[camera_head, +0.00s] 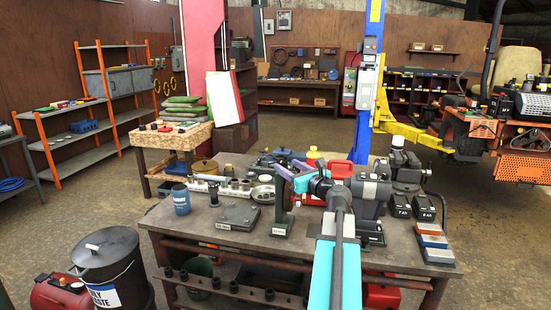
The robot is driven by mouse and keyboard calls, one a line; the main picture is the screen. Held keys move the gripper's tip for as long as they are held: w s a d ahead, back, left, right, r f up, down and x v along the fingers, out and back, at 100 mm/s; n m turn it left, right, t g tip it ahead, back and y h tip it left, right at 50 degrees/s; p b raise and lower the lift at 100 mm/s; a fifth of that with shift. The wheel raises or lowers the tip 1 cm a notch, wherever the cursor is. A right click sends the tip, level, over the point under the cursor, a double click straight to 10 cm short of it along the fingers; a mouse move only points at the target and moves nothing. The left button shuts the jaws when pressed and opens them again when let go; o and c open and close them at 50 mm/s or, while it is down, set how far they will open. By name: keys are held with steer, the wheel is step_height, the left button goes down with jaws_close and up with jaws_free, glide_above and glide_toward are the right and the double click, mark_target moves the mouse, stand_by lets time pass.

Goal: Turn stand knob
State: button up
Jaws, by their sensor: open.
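A small dark stand (280,226) with a pale label on its base stands upright on the near middle of the workbench. Its upper part is beside and partly behind my gripper (292,178). My cyan and grey arm rises from the bottom of the picture and hides part of the bench.
The workbench (180,222) is crowded. Dark labelled blocks (398,206) and a stack of coloured blocks (432,242) are at right. A lidded bin (108,262) stands front left. An orange mower (480,130) is at back right.

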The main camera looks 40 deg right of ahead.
steer(key=p+x, duration=0.2)
steer(key=x, duration=0.6)
steer(key=shift+w, duration=0.35)
steer(key=c, duration=1)
steer(key=shift+c, duration=0.2)
